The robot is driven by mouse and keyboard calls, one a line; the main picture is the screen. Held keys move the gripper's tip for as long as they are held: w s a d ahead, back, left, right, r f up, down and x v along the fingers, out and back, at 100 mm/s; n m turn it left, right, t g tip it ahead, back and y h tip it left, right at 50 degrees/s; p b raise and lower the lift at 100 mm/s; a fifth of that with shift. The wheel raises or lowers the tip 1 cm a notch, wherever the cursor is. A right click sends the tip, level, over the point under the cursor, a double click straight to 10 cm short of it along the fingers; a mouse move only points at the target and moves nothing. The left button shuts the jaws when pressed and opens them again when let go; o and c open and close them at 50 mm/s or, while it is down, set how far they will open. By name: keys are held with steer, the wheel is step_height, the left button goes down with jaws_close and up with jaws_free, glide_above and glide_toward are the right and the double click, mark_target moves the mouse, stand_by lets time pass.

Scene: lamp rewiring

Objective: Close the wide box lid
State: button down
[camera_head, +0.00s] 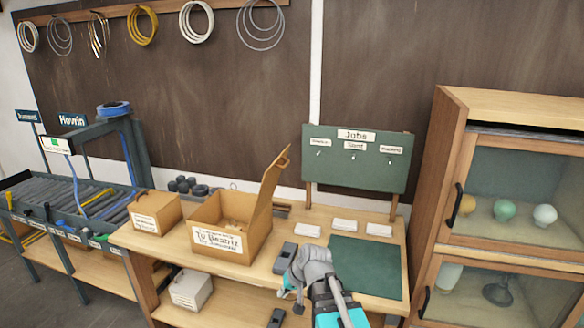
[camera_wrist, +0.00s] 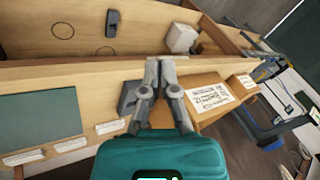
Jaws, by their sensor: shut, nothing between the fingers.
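The wide box (camera_head: 230,257) is a brown cardboard box with a written label on its front, standing on the workbench. Its lid (camera_head: 272,190) stands up, tilted, on the box's right side, and the box's inside shows. My gripper (camera_head: 296,296) is over the bench's front edge, to the right of and nearer than the box, apart from it. In the wrist view my gripper (camera_wrist: 160,62) has its fingers together, with nothing between them. The labelled box (camera_wrist: 208,99) shows there to the right of the fingers; I cannot make out its lid.
A smaller closed box (camera_head: 157,212) stands left of the wide box. A dark grey block (camera_head: 285,257), several white cards (camera_head: 344,225) and a green mat (camera_head: 365,267) lie to the right. A green jobs board (camera_head: 356,160) stands behind; a glass-fronted cabinet (camera_head: 455,150) is at right.

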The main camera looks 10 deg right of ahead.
steer(key=w+d+r+m+t+y+p, duration=0.25)
steer(key=w+r+m+t+y, duration=0.35)
steer(key=w+r, duration=0.65)
steer(key=w+d+r+m+t+h+p, duration=0.2)
steer(key=w+d+r+m+t+h, duration=0.4)
steer(key=d, duration=0.7)
step_height(320, 180, up, 4)
steer(key=w+m+t, duration=0.2)
steer(key=m+t, duration=0.1)
steer(key=shift+d, duration=0.4)
steer(key=shift+r, duration=0.1)
steer(key=shift+w, duration=0.15)
steer(key=a+p+x, duration=0.1)
steer(key=a+x, duration=0.2)
steer(key=x, duration=0.9)
steer(key=shift+r, duration=0.15)
